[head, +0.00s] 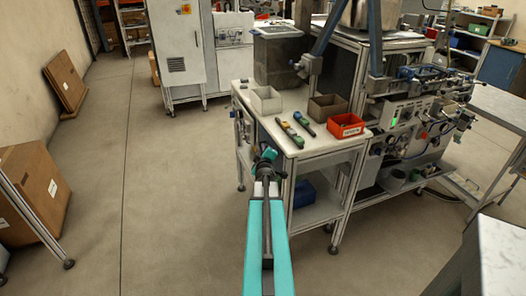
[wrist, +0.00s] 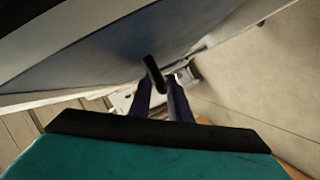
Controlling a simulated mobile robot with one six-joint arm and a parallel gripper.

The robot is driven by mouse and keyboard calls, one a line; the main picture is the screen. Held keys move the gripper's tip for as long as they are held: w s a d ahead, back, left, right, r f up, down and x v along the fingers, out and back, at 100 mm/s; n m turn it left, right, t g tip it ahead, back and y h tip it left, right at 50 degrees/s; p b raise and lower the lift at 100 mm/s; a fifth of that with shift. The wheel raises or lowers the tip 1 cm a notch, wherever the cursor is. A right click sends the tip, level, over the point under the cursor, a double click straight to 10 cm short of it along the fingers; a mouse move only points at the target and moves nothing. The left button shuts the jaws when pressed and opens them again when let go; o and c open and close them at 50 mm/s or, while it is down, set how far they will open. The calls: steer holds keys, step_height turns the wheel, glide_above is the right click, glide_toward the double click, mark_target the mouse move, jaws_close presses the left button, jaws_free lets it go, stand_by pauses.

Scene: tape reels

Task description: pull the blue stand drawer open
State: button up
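In the wrist view a blue-grey panel (wrist: 100,62) fills the upper left, with a short black handle (wrist: 155,75) on it. I take this panel for the drawer front; whether it stands open I cannot tell. My gripper (wrist: 160,84) has its two dark fingers pointing at the handle, which shows in the gap between their tips. Whether the fingers touch or grip it is unclear. In the head view my gripper (head: 268,156) is at the left front of the white-topped stand (head: 300,148), below its top. The drawer front and handle cannot be made out there.
On the stand top are a pale bin (head: 266,100), a brown bin (head: 328,106), a red bin (head: 346,126) and small tools (head: 290,134). A blue container (head: 302,192) is on the lower shelf. Machinery (head: 410,125) adjoins at right. The floor (head: 180,190) at left is clear.

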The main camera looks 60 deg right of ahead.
jaws_close()
steer(key=shift+a+f+b, duration=0.1)
steer(key=shift+f+b, duration=0.05)
steer(key=shift+b, duration=0.5)
